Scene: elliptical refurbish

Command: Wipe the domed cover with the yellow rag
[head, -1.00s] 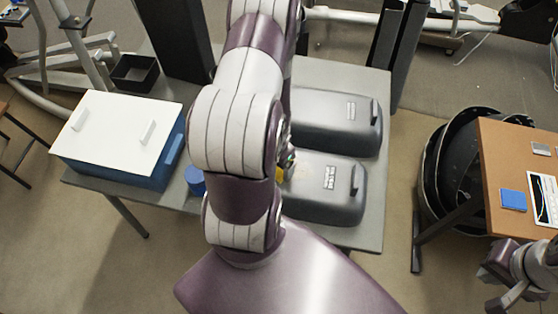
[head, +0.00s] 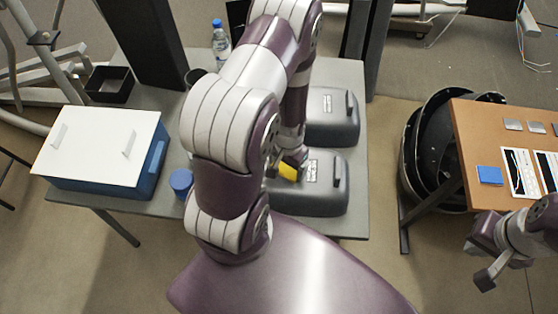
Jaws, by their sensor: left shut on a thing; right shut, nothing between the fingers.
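Two grey domed covers lie on the grey table. The near domed cover (head: 318,197) has a dark handle and a small label, and its left part is behind my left arm. The far domed cover (head: 335,118) is partly hidden by the same arm. My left gripper (head: 290,166) is shut on the yellow rag (head: 288,172), at the upper left of the near cover. I cannot tell whether the rag presses on the surface. My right gripper (head: 489,272) is shut and empty, away from the covers at the lower right.
A blue box with a white lid (head: 98,145) stands on the left of the grey table (head: 352,222). A blue round container (head: 181,180), a bottle (head: 221,44) and a black tray (head: 109,84) are nearby. A wooden table (head: 472,128) with papers stands at the right.

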